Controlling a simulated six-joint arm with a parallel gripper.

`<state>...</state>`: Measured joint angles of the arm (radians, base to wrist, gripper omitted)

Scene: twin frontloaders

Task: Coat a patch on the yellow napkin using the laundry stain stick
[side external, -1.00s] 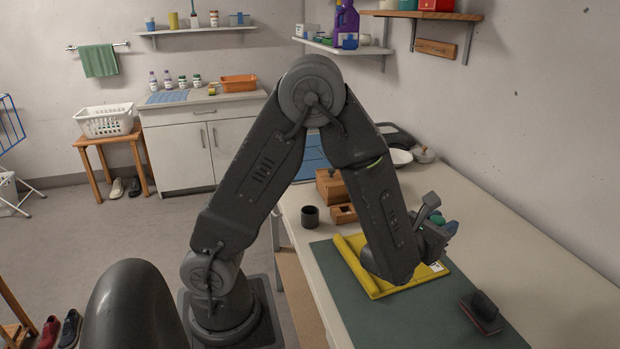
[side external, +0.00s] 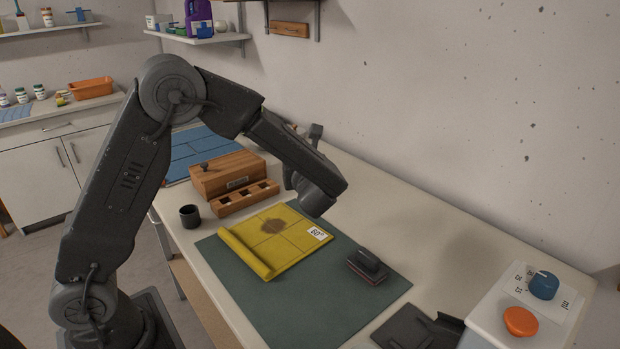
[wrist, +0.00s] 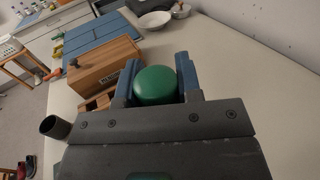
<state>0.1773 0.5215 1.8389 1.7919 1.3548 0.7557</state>
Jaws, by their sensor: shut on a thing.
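The yellow napkin (side external: 298,243) lies on the green mat (side external: 235,283), with a roll along its left edge. The stick's far end is hidden. In the side view my wrist hangs over the bench beyond the napkin, and my own arm hides the fingers and the stick.
A wooden box (side external: 230,172) and a slotted wooden block (side external: 246,199) stand behind the napkin. A black cup (side external: 190,216) is left of it. A dark brush (side external: 368,264) lies right of it. A box with blue and orange knobs (side external: 505,300) is front right.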

